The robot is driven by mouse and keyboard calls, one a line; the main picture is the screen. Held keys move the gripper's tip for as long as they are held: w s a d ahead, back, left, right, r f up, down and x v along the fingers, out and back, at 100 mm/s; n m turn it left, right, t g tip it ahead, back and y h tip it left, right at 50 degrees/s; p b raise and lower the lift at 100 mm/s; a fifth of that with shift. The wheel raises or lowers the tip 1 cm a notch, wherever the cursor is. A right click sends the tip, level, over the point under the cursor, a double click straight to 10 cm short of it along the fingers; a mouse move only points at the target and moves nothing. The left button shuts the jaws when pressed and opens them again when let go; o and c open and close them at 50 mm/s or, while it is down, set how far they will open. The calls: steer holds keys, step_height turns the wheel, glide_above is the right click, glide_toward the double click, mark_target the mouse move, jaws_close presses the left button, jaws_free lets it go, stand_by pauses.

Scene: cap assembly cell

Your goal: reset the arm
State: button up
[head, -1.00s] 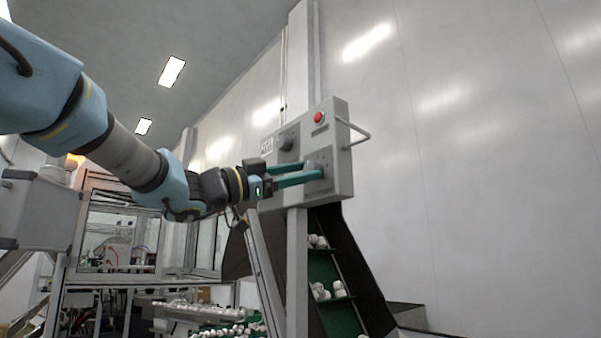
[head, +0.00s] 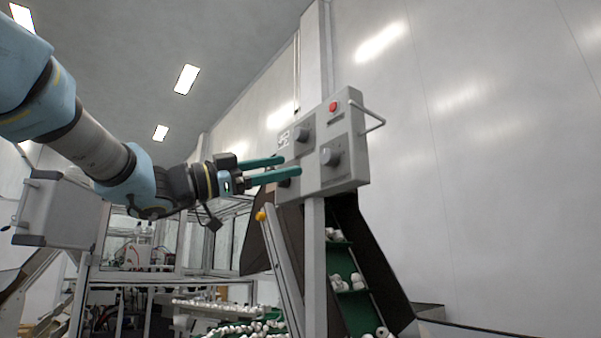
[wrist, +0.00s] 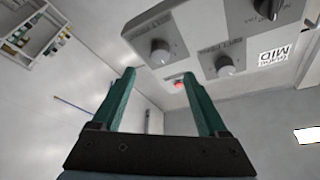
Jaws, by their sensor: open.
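My gripper (head: 292,166) has two long green fingers and is open, with nothing between them. In the head view it is just left of the grey control box (head: 349,171), apart from the knobs as far as I can tell. In the wrist view the green fingers (wrist: 158,88) stand apart, with the box's knobs beyond them. The box carries a black knob (head: 302,134), a round grey knob (head: 330,156) and a red button (head: 334,106).
The box is on a grey post (head: 315,265). Behind it a green conveyor (head: 343,262) with white caps rises between dark side walls. A framed machine cell (head: 150,245) stands at the lower left. The space above my arm and right of the box is free.

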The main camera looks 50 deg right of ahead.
steer(key=shift+v, duration=1.05)
steer(key=shift+w, duration=0.1)
